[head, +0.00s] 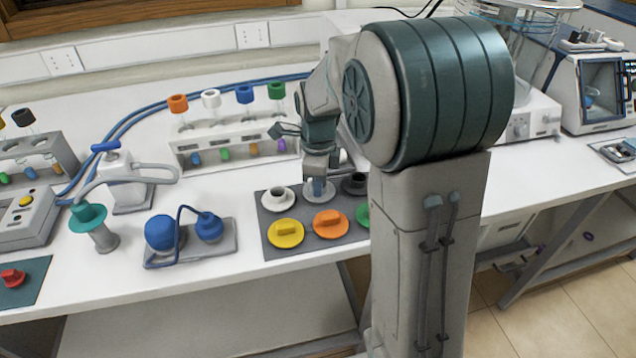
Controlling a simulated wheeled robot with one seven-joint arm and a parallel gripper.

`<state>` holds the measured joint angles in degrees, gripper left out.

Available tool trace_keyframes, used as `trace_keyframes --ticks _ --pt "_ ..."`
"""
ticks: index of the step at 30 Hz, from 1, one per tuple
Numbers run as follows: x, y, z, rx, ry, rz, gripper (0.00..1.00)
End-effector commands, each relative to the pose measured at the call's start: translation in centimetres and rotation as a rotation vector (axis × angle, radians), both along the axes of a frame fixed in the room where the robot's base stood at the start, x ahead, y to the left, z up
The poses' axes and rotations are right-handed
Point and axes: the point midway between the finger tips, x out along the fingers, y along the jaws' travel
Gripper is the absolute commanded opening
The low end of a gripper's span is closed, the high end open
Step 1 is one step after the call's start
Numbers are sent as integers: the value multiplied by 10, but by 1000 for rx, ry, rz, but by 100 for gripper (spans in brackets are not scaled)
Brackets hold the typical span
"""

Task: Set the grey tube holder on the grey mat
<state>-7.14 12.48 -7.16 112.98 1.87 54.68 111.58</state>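A flat dark grey mat (309,249) lies near the front edge of the white bench. A pale grey round holder (312,196) is at the middle of the mat's back row, between a white holder (278,198) and a black holder (354,184). My gripper (318,184) points down at the pale grey holder, with its fingertips at or in it. The fingers are small and overlap the holder, so I cannot tell if they grip it or if it rests fully on the mat.
Yellow (285,233), orange (330,224) and partly hidden green (362,214) lids lie along the mat's front. A white rack (195,159) with capped tubes stands behind. Blue domed parts on a grey base (190,250) stand to the left.

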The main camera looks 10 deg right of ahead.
Motion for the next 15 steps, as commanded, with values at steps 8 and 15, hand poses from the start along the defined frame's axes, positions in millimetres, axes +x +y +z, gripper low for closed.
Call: trace_keyframes --ticks 8,15 --pt "0 0 -3 0 0 0 26" --pt "0 0 -1 0 -1 0 26"
